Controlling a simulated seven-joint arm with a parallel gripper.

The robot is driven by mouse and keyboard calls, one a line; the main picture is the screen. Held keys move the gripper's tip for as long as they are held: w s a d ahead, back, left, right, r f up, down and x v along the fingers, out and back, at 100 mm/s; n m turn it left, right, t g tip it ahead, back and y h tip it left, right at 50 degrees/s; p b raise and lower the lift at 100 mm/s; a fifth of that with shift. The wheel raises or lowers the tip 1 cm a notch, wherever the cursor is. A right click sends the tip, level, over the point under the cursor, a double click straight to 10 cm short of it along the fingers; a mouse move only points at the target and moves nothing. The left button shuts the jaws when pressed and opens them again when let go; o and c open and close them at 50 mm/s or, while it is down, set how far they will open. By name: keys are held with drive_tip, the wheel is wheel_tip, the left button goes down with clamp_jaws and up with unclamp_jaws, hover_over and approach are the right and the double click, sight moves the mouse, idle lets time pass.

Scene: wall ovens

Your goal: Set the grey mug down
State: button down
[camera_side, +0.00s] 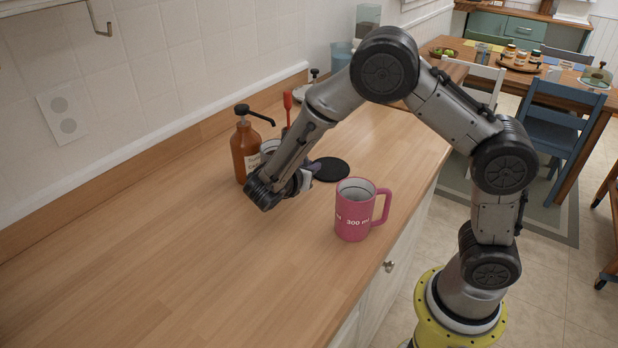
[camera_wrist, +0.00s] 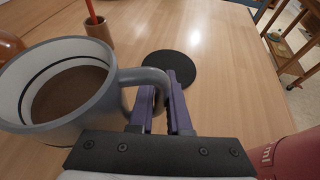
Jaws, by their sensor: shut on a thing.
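The grey mug (camera_wrist: 75,130) holds a brown drink and looks upright in the wrist view. My gripper (camera_wrist: 160,105), with purple fingers, is shut on its handle. In the side view my gripper (camera_side: 308,178) is low over the counter, and the mug (camera_side: 268,147) is mostly hidden behind my wrist. I cannot tell whether the mug's base touches the counter. A black round mat (camera_side: 331,168) lies bare on the counter just beyond my gripper; it also shows in the wrist view (camera_wrist: 170,70), to the right of the mug.
A pink mug (camera_side: 353,218) stands near the counter's front edge, close to my gripper. A brown pump bottle (camera_side: 243,150) stands on the other side. A small brown pot (camera_wrist: 99,30) with a red-handled tool (camera_side: 288,105) is behind the mug. The counter's left foreground (camera_side: 150,270) is clear.

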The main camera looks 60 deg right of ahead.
drive_tip(key=shift+w+d+f, duration=0.1)
drive_tip(key=shift+w+f, duration=0.15)
drive_tip(key=shift+f, duration=1.45)
drive_tip(key=c, duration=1.3)
unclamp_jaws()
drive_tip(key=shift+f, duration=0.2)
drive_tip(key=o, duration=0.4)
drive_tip(key=shift+r, duration=0.2)
drive_tip(key=v, duration=1.2)
drive_tip(key=shift+s, duration=0.1)
